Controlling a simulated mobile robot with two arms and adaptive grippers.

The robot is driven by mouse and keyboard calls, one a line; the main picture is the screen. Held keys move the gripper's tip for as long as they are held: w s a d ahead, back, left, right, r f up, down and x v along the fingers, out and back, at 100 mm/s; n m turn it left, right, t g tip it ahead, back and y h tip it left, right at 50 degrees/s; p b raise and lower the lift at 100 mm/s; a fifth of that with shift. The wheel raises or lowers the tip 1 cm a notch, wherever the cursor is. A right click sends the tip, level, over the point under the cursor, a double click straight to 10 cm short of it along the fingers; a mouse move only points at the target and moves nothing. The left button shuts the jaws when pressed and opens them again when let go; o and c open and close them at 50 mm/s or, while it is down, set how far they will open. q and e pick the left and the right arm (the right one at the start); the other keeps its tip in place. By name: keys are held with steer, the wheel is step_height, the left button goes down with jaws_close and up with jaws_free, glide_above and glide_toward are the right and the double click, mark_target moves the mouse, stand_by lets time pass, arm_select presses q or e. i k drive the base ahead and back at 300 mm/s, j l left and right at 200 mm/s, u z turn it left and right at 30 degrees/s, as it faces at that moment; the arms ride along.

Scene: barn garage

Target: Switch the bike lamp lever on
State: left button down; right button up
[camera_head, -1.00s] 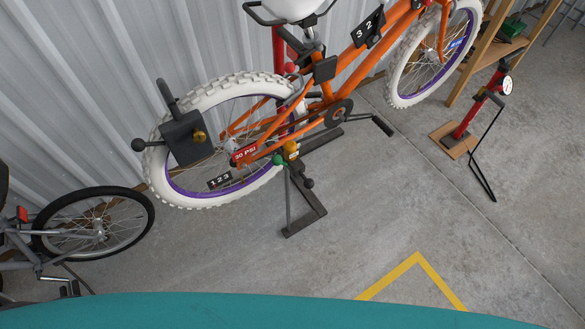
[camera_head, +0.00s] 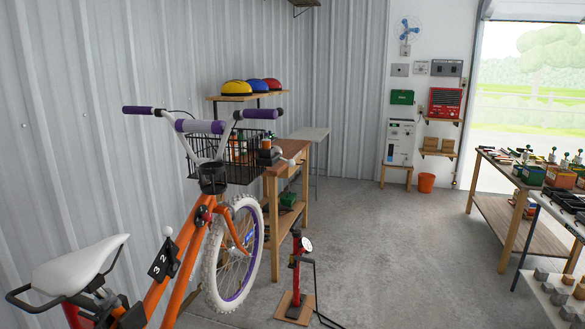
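The orange bike (camera_head: 188,255) stands along the left wall, with purple handlebar grips, a white seat and a white knobby front tyre. A black wire basket (camera_head: 228,172) is at its handlebar. A small black and orange device (camera_head: 268,155) with a knobbed lever shows at the right edge of the basket; it may be the bike lamp, and I cannot tell whether its lever is on or off. A black box marked "3 2" (camera_head: 161,262) with a pale knob sits on the frame. Neither of my grippers is in view.
A wooden workbench (camera_head: 288,175) stands behind the basket. A red floor pump (camera_head: 296,275) stands right of the front wheel. Helmets rest on a wall shelf (camera_head: 250,97). Tables with tools (camera_head: 520,180) stand at the right. The concrete floor in the middle (camera_head: 400,240) is clear.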

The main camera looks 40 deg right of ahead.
mark_target(291, 163)
steer(key=i+l, duration=0.2)
steer(key=l, duration=0.15)
steer(key=i+l+u, duration=0.1)
steer(key=i+l, duration=0.3)
steer(key=l, duration=0.25)
steer(key=i+l+u, duration=0.15)
steer(key=l, duration=0.2)
steer(key=i+l, duration=0.2)
steer(key=l, duration=0.15)
steer(key=i+l+u, duration=0.1)
steer(key=l, duration=0.25)
steer(key=i+l, duration=0.25)
steer(key=l, duration=0.15)
steer(key=i+l+u, duration=0.1)
steer(key=l, duration=0.25)
